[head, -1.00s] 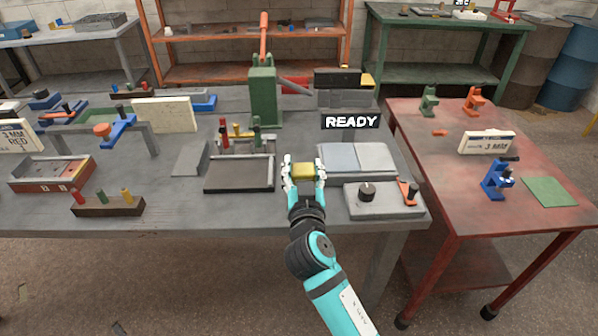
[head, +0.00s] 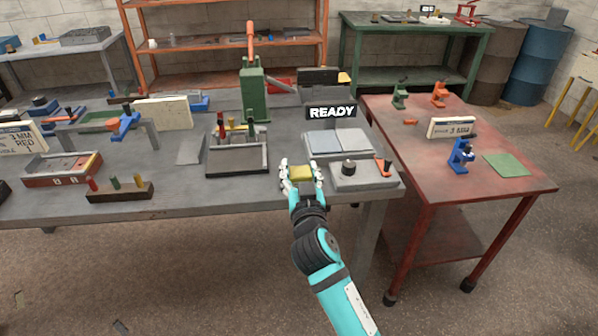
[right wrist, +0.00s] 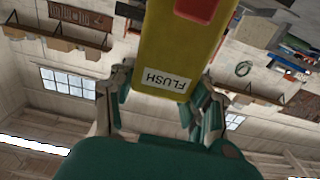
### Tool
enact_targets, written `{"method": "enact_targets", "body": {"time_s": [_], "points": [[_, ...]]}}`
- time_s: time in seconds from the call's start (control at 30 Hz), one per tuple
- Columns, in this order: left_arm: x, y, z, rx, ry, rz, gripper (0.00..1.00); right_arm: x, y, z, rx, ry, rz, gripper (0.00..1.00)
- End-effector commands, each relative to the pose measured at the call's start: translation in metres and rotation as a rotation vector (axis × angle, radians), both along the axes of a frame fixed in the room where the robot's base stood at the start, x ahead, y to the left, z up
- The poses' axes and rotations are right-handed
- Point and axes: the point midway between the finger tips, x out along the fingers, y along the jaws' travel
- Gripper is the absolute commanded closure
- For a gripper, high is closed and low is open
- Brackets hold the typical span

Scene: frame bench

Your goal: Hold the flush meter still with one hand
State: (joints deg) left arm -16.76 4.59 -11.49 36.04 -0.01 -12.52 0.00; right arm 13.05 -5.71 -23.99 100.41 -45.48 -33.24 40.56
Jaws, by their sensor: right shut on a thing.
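The flush meter (head: 301,173) is a small yellow block in the head view, at the front edge of the grey bench. My left gripper is not in view.
A grey box with a black knob (head: 349,168) stands just right of the meter. A dark tray (head: 237,171) lies to its left. A READY sign (head: 331,112) and green press (head: 253,92) stand behind. A red table (head: 455,185) adjoins on the right.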

Motion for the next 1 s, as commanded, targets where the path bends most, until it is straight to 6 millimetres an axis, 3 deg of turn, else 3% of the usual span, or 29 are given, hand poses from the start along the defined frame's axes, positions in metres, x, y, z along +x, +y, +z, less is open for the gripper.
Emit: {"method": "enact_targets", "body": {"time_s": [0.5,1.0], "points": [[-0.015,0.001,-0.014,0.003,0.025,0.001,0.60,0.020,0.001,-0.007,0.001,-0.001,0.000,1.00],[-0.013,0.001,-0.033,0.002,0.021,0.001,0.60,0.049,0.002,-0.015,0.002,-0.001,0.001,1.00]]}}
